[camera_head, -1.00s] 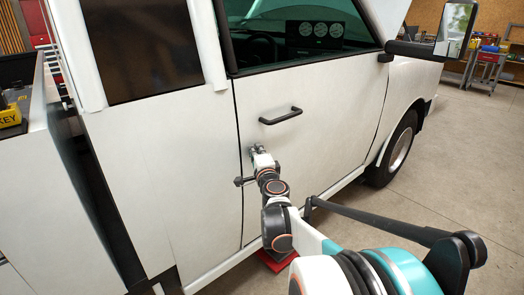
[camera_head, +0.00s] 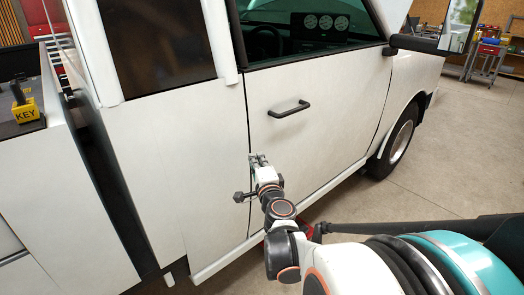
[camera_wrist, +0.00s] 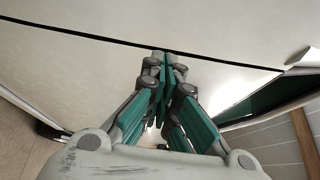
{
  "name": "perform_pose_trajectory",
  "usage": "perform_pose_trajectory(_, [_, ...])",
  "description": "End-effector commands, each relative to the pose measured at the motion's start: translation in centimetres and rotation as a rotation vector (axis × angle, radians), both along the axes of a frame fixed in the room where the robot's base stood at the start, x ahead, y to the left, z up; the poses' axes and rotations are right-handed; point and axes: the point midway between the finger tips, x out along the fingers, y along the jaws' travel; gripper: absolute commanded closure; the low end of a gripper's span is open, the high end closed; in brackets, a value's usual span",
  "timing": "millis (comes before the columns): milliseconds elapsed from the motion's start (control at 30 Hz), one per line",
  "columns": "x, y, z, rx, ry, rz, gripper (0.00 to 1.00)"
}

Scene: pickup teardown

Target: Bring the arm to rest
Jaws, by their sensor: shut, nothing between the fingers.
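My gripper (camera_head: 259,160) is in front of the white pickup's door (camera_head: 325,125), below and left of the dark door handle (camera_head: 289,109). It is shut and empty. In the wrist view my gripper (camera_wrist: 165,62) has its green-padded fingers together, pointing toward the white body panel. A dark door seam crosses behind the fingertips. I cannot tell whether the tips touch the panel. The arm reaches out from the lower right of the head view. The door looks closed in its frame.
The truck's mirror (camera_head: 462,20) sticks out at the upper right. A front wheel (camera_head: 397,140) stands on the floor. Open concrete floor (camera_head: 455,170) lies to the right.

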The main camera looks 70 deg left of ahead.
Motion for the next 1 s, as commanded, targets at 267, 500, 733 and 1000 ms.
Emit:
perform_pose_trajectory(267, [-0.9,-0.8,0.0,0.0,0.0,-0.001,1.0])
perform_pose_trajectory(500, [0.4,-1.1,0.4,-0.002,-0.013,-0.013,1.0])
perform_pose_trajectory(733, [10.9,-4.9,3.6,-0.034,-0.122,-0.109,1.0])
perform_pose_trajectory(1000, [25.9,-13.7,7.9,-0.126,-0.291,-0.255,1.0])
